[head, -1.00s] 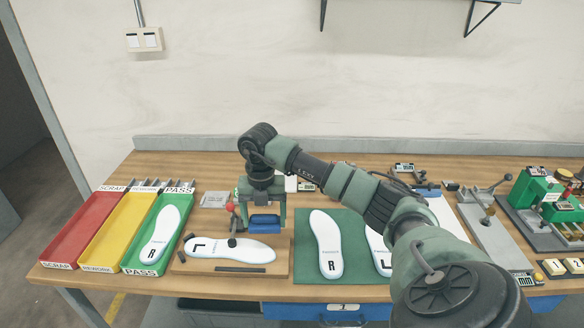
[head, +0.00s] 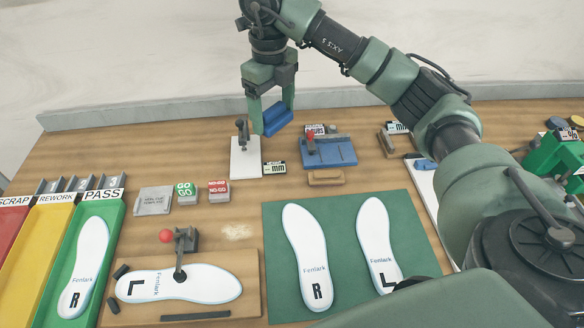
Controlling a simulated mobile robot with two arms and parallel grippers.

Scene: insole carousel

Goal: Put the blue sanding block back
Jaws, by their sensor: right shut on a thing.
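The blue sanding block (head: 278,121) is between the fingers of my right gripper (head: 272,116), which is shut on it. The gripper hangs from above and holds the block over the back of the workbench, behind the blue fixture and the white plate. My left gripper is not in view. An insole marked L (head: 205,283) lies on a wooden board (head: 232,312) at the front left, under a clamp with a red knob (head: 166,236).
A blue fixture (head: 335,150), a tan block (head: 325,178) and a white plate with a clamp (head: 245,165) stand near the gripper. A green mat (head: 275,225) holds two insoles. SCRAP, REWORK and PASS trays are at the left; the green tray (head: 58,268) holds an R insole.

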